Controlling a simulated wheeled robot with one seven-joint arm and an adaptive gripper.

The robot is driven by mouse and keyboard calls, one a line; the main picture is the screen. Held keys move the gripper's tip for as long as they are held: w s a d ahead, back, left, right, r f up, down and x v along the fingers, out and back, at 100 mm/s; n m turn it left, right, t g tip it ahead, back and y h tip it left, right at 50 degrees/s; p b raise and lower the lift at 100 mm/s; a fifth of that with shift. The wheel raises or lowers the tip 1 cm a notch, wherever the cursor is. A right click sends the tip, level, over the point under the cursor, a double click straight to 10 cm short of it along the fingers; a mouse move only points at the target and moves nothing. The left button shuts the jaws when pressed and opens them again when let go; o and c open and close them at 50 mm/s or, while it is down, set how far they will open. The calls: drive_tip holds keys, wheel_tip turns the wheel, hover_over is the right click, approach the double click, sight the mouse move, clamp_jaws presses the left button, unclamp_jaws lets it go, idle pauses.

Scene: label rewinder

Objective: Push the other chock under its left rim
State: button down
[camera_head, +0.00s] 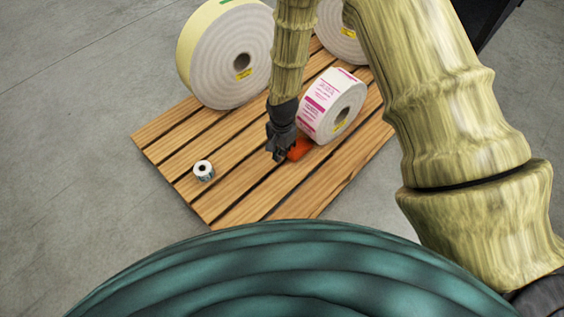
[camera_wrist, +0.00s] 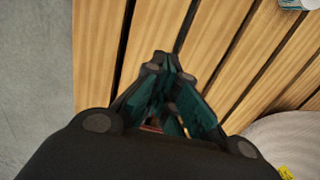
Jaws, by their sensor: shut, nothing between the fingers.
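A roll with pink-printed labels (camera_head: 318,105) stands on its rim on the wooden slatted pallet (camera_head: 250,190). An orange-red chock (camera_head: 299,149) lies on the slats at the roll's lower left side, close to its rim; I cannot tell if they touch. My gripper (camera_head: 277,157) is low over the slats, just left of the chock, pointing down, shut and empty. In the wrist view the shut fingers (camera_wrist: 165,65) fill the middle, and only a small reddish patch shows between the finger links. I see no second chock.
A large cream-edged roll (camera_head: 215,65) stands at the back left, and another white roll (camera_head: 338,32) stands behind my arm. A small roll (camera_head: 203,171) stands on the front left slats. Grey floor (camera_head: 70,120) surrounds the pallet.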

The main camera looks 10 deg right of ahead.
drive_tip(key=shift+m, duration=0.8)
drive_tip(key=w+f+b, duration=0.1)
drive_tip(key=f+b, duration=0.2)
drive_tip(key=f, duration=0.1)
drive_tip(key=w+a+f+b, duration=0.1)
drive_tip(key=w+f+b, duration=0.1)
drive_tip(key=f+b, duration=0.1)
drive_tip(key=w+f+b, duration=0.1)
drive_tip(key=f+b, duration=0.2)
drive_tip(key=f, duration=0.1)
drive_tip(key=shift+w+a+f, duration=0.25)
drive_tip(key=shift+w+f, duration=0.05)
drive_tip(key=shift+f, duration=0.05)
drive_tip(key=shift+w+d+b, duration=0.45)
drive_tip(key=shift+d+b, duration=0.1)
drive_tip(key=shift+d, duration=0.2)
drive_tip(key=shift+w+d+r+b, duration=0.1)
drive_tip(key=shift+w+d+b, duration=0.15)
drive_tip(key=shift+d, duration=0.25)
drive_tip(key=shift+w+d+b, duration=0.2)
drive_tip(key=shift+d+b, duration=0.05)
drive_tip(key=shift+d, duration=0.25)
